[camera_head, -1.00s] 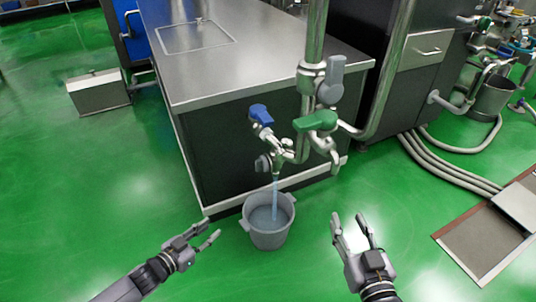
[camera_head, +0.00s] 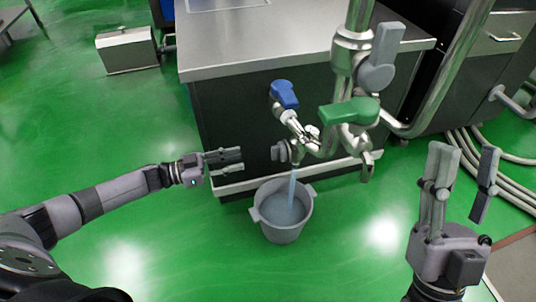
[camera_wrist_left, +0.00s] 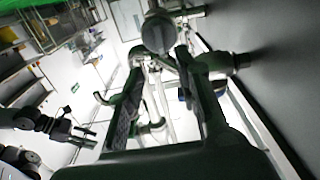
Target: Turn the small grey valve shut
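The small grey valve (camera_head: 279,152) is a round knob low on the steel pipework, beside the spout. It also shows in the left wrist view as a round grey knob (camera_wrist_left: 159,33) straight ahead. My left gripper (camera_head: 242,160) is just left of the knob, pointing at it and apart from it. Its fingers stand apart with nothing between them, and the knob lies beyond the fingertips (camera_wrist_left: 157,75). My right gripper (camera_head: 466,170) is open and empty at the right, away from the pipes. Water runs from the spout into a grey bucket (camera_head: 283,218) on the floor.
A blue-handled valve (camera_head: 285,94), a green-handled valve (camera_head: 349,112) and a larger grey lever (camera_head: 380,58) sit above the knob. A steel-topped counter (camera_head: 270,45) stands behind. Hoses (camera_head: 505,170) run along the floor at the right. Green floor is clear in front.

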